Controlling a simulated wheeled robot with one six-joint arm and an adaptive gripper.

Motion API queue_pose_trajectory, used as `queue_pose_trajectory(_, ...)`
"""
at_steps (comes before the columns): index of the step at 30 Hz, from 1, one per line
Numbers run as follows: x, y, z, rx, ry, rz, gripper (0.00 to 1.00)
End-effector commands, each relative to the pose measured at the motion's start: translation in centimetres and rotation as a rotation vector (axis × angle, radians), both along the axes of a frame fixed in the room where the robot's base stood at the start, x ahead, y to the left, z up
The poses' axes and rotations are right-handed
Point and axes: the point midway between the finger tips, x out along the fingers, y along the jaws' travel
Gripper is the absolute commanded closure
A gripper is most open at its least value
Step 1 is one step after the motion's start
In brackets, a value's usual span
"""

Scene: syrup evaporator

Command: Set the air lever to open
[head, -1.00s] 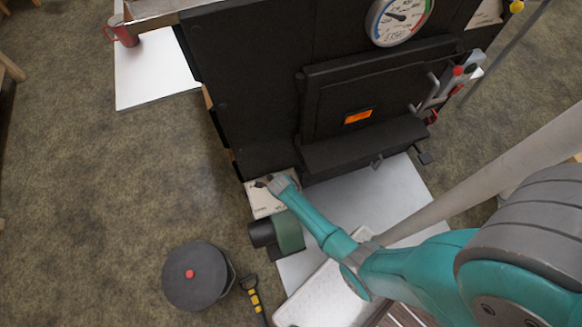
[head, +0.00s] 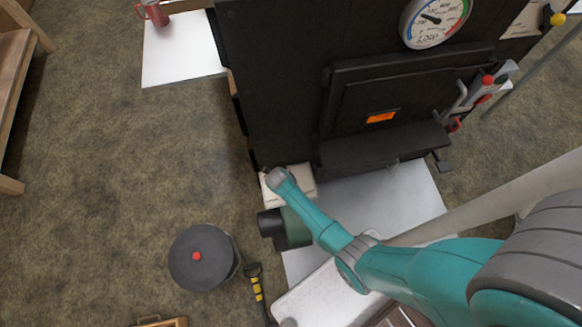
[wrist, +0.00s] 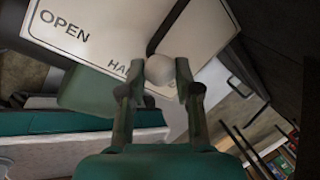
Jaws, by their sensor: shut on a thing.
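The air lever's plate (wrist: 75,30) is pale, with the printed word OPEN at its left end in the wrist view and letters starting "HA" nearer the middle. The rest of its lettering is hidden. A round pale knob (wrist: 159,69) sits between the fingertips, and a dark bar runs up from it across the plate. I take this as the lever. My gripper (wrist: 160,80) is shut on the knob, to the right of the word OPEN. In the head view, my gripper (head: 274,178) is over the left end of the plate (head: 303,188), hiding the knob.
The black evaporator front (head: 285,80) with its door and dial gauge (head: 435,18) stands just beyond. A green and black cylindrical unit (head: 288,230) lies close below the plate. A dark lidded pot (head: 203,262) and a yellow-black handled tool (head: 257,287) are on the floor at left.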

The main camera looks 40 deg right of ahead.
Motion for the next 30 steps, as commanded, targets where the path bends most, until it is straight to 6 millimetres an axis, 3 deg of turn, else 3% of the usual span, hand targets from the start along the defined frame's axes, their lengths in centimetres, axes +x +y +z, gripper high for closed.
queue_pose_trajectory(4,0.1,0.1,0.0,0.002,-0.002,0.002,1.00)
queue_pose_trajectory(5,0.1,0.1,0.0,0.002,-0.002,0.002,0.63)
queue_pose_trajectory(7,0.1,0.1,0.0,0.002,-0.002,0.002,0.45)
queue_pose_trajectory(8,0.1,0.1,0.0,0.002,-0.002,0.002,0.42)
queue_pose_trajectory(20,0.0,0.2,0.4,0.001,-0.002,0.002,0.42)
queue_pose_trajectory(30,-0.5,1.6,4.7,0.001,-0.004,0.003,0.42)
